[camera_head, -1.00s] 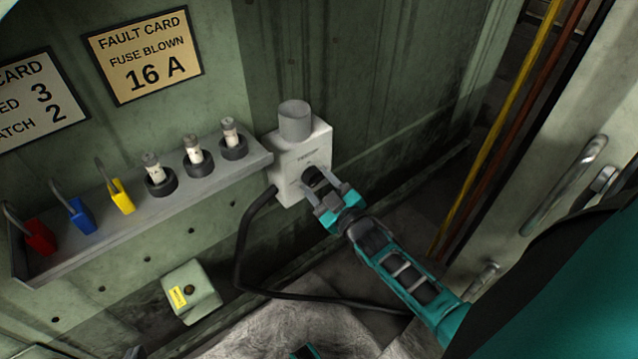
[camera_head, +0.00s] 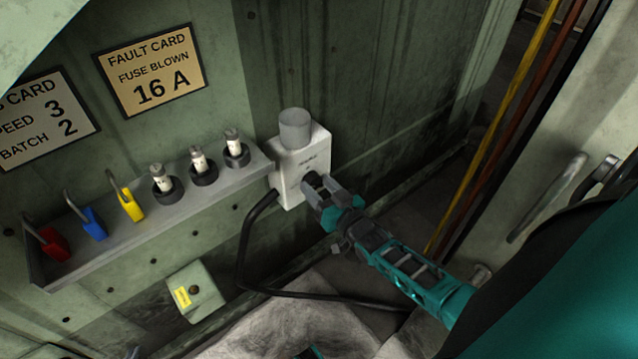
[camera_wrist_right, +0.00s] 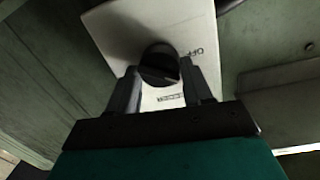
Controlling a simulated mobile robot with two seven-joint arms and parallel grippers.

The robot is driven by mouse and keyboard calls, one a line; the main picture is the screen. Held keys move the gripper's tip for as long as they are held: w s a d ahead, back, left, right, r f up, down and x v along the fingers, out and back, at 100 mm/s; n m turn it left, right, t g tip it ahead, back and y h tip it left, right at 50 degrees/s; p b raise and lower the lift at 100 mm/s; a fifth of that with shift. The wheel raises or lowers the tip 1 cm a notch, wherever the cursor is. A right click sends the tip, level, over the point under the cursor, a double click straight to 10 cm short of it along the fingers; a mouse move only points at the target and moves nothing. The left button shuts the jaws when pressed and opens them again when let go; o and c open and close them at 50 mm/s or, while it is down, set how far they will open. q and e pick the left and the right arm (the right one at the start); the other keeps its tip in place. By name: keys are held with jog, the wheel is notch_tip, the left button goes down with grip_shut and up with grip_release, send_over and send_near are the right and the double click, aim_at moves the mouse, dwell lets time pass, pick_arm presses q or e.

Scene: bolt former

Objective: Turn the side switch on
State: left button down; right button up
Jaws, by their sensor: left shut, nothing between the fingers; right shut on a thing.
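The side switch is a pale box (camera_head: 288,160) on the green wall, right of the shelf, with a grey cylinder on top. Its round black knob (camera_wrist_right: 159,66) sits between my right gripper's fingers in the right wrist view. My right gripper (camera_head: 318,187) is shut on the knob; its fingers also show in the wrist view (camera_wrist_right: 163,88). The wrist view shows the letters OFF beside the knob and a small label near the fingers. I cannot tell the knob's exact setting. Only a teal sliver of my left gripper (camera_head: 313,352) shows at the bottom edge; its fingers are hidden.
A shelf (camera_head: 215,185) left of the switch holds red, blue and yellow padlocks and three fuses. A black cable (camera_head: 243,250) loops below the switch box. A small green box (camera_head: 196,291) with a yellow label sits lower on the wall. Door handles (camera_head: 548,198) stand at right.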

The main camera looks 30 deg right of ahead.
jog(key=m, duration=0.2)
jog(key=shift+m, duration=0.3)
jog(key=m, duration=0.2)
jog(key=shift+m+y+p, duration=0.3)
jog(key=m, duration=0.4)
jog(key=shift+d+f+b, duration=0.1)
jog(key=shift+b, duration=0.2)
jog(key=shift+m, duration=0.6)
jog(key=o, duration=1)
jog(key=shift+o, duration=0.2)
jog(key=shift+s, duration=0.1)
